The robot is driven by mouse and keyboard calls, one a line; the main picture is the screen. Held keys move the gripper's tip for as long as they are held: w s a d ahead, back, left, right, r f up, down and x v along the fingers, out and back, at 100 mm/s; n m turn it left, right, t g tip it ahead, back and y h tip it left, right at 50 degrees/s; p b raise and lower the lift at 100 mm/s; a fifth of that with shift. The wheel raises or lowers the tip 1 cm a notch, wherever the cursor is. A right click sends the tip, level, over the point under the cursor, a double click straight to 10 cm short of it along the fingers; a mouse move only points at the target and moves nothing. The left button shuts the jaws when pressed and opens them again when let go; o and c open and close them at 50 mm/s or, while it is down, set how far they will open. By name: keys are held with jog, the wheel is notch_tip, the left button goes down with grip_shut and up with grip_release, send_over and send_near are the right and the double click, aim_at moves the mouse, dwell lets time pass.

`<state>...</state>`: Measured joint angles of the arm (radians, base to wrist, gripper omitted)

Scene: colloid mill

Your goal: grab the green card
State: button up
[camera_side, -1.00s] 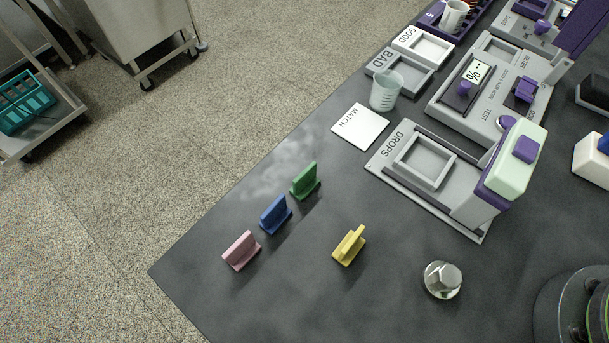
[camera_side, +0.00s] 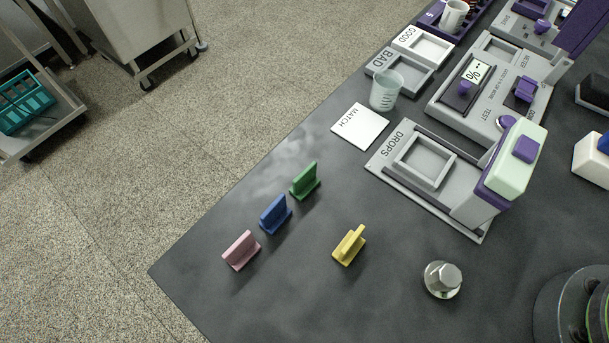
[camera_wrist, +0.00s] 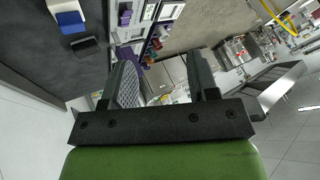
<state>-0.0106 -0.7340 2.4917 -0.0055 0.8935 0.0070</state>
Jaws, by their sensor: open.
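The green card (camera_side: 305,181) stands upright on the dark bench in the side view, at the far end of a row of three. The blue card (camera_side: 275,214) and the pink card (camera_side: 241,250) stand nearer in the same row. My gripper (camera_wrist: 163,78) shows in the wrist view, its two fingers apart with nothing between them. It is away from the cards, facing across the bench towards the room.
A yellow card (camera_side: 349,245) stands right of the row, with a metal hex-topped piece (camera_side: 442,279) beyond it. The white MATCH square (camera_side: 360,127), a beaker (camera_side: 386,90) and the DROPS station (camera_side: 383,163) lie further back. Bench around the green card is clear.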

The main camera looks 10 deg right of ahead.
jog(key=w+a+f+n+g, duration=0.1)
jog(key=w+a+n+g, duration=0.15)
jog(key=w+a, duration=0.4)
jog(key=n+g+y, duration=0.1)
jog(key=n, duration=0.9)
send_near(307, 175)
jog(key=shift+g, duration=0.25)
jog(key=x, duration=0.4)
jog(key=shift+w+f, duration=0.2)
jog(key=shift+f, duration=0.15)
jog(key=shift+x, duration=3.1)
jog(key=shift+w+a, duration=0.1)
jog(key=shift+w, duration=0.05)
jog(key=shift+r, duration=0.1)
jog(key=c, duration=0.5)
